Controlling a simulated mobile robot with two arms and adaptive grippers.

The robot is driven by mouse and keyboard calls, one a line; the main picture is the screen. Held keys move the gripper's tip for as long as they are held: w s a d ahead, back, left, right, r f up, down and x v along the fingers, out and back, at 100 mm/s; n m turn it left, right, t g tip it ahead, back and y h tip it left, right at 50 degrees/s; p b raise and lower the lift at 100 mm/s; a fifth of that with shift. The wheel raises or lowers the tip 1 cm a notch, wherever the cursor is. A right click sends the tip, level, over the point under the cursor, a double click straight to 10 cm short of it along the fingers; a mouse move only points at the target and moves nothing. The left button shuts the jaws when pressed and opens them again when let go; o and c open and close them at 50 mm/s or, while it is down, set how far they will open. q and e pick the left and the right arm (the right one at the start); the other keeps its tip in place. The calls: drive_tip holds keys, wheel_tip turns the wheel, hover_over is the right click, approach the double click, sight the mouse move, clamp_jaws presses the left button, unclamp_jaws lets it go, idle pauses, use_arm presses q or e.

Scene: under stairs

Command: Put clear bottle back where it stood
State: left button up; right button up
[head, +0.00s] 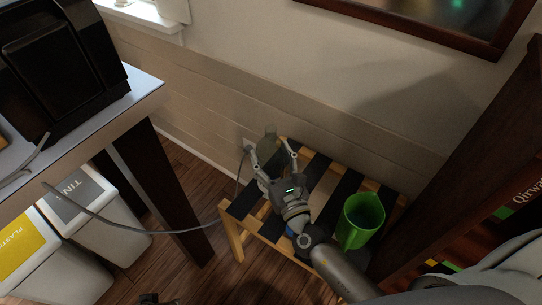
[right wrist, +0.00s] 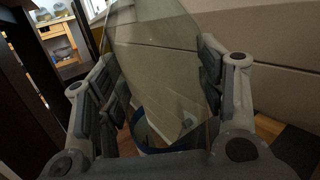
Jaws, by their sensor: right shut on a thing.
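The clear bottle (head: 269,146) is see-through and faintly greenish. It is between the fingers of my right gripper (head: 273,156), which is shut on it above the far left end of a slatted bench (head: 240,208). In the right wrist view the bottle (right wrist: 158,60) fills the middle between the two finger pads of the gripper (right wrist: 160,88). I cannot tell whether its base touches the bench. The gripper hides its lower part in the head view. A small dark piece at the bottom edge looks like the tip of my left gripper (head: 158,299); its fingers cannot be made out.
A green pitcher (head: 361,220) stands on the bench's right part. A dark wooden upright (head: 455,165) rises right of it. A wall is behind the bench. At left, a table (head: 115,105) carries a black machine (head: 62,62); bins (head: 85,215) stand below. A grey cable (head: 130,231) runs across to the bench.

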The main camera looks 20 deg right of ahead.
use_arm(q)
drive_tip(key=shift+r, duration=0.1)
use_arm(e)
drive_tip(key=o, duration=1.8)
drive_tip(key=shift+c, duration=0.2)
drive_tip(key=shift+r, duration=0.1)
drive_tip(key=shift+s+f, duration=0.15)
drive_tip(key=shift+s, duration=0.45)
drive_tip(key=shift+s+f, duration=0.15)
drive_tip(key=shift+s, duration=0.4)
use_arm(q)
drive_tip(key=v, duration=0.2)
drive_tip(key=b+v, duration=0.1)
drive_tip(key=shift+w+r, duration=0.2)
drive_tip(key=shift+r, duration=0.05)
use_arm(e)
drive_tip(key=s+f, duration=0.1)
drive_tip(key=s, duration=0.8)
drive_tip(key=shift+s+d, duration=0.3)
drive_tip(key=shift+d, duration=0.1)
drive_tip(key=shift+f, duration=0.1)
use_arm(q)
drive_tip(key=shift+s, duration=0.1)
